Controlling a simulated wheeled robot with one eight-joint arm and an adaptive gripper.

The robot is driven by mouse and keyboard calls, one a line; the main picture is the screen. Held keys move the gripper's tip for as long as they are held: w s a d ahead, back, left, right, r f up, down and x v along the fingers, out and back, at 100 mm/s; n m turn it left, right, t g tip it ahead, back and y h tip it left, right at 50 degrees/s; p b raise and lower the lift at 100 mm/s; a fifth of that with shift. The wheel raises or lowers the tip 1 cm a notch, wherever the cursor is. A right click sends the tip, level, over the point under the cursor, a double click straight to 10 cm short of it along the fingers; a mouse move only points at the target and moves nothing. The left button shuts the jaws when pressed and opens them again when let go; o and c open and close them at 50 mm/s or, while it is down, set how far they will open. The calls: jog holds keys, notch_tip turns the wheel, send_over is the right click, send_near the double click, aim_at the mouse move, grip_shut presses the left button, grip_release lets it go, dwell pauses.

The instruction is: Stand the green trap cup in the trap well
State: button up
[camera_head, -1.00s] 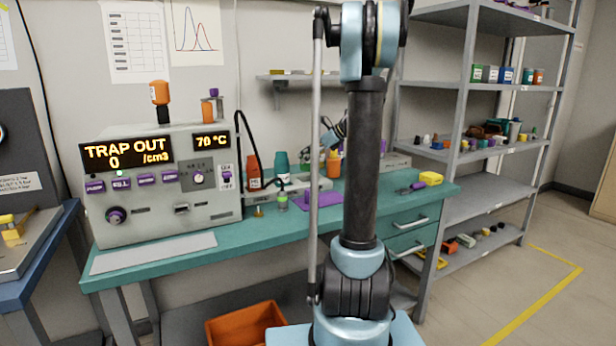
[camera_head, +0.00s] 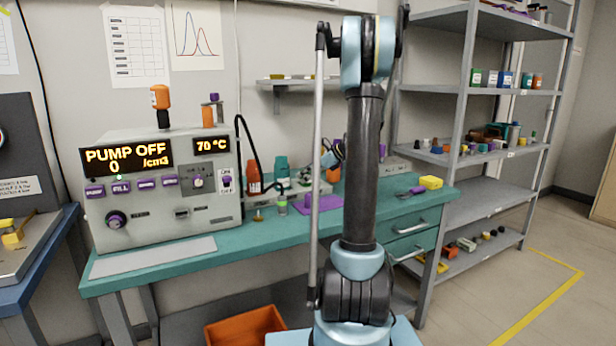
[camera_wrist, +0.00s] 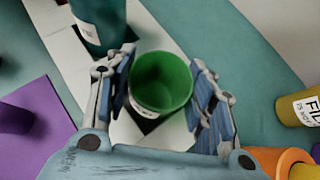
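In the wrist view the green trap cup (camera_wrist: 162,82) is between my gripper's (camera_wrist: 162,88) two fingers, with its open green mouth facing the camera. The fingers lie close against both sides of its rim, and I take them as shut on it. The cup is over a pale plate (camera_wrist: 150,136) with a dark patch beside its base. The cup hides the trap well, so I cannot see its seat directly. In the head view my arm hides most of the gripper. The instrument display (camera_head: 125,158) reads PUMP OFF.
A teal bottle (camera_wrist: 98,22) stands near the fingers. A purple mat (camera_wrist: 45,108) lies left, an orange ring (camera_wrist: 275,160) lower right, and a labelled jar (camera_wrist: 298,108) right. In the head view, the teal bench (camera_head: 255,232) has bare room along its front.

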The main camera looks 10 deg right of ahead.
jog(key=shift+o, duration=1.4)
jog(key=v, duration=1.2)
jog(key=s+a+f+n+h, duration=0.1)
jog(key=s+a+f+n, duration=0.1)
jog(key=s, duration=0.5)
jog(key=s+a+f+n+g+h, duration=0.1)
jog(key=s+a+n+h, duration=0.1)
jog(key=s+a+n, duration=0.3)
jog(key=s+a+f+n+g+h, duration=0.1)
jog(key=s+a+n, duration=0.3)
jog(key=s, duration=0.6)
jog(key=shift+s+f+n+h, duration=0.1)
jog(key=shift+f+n+h, duration=0.25)
jog(key=shift+f, duration=0.55)
jog(key=s+d+f+n+h, duration=0.1)
jog(key=s+f+n+h, duration=0.1)
jog(key=s+f+n, duration=0.4)
jog(key=s+d+f+n+h, duration=0.2)
jog(key=s+f+n, duration=0.4)
jog(key=s, duration=0.5)
jog(key=shift+s+f+g+h, duration=0.3)
jog(key=shift+h, duration=0.05)
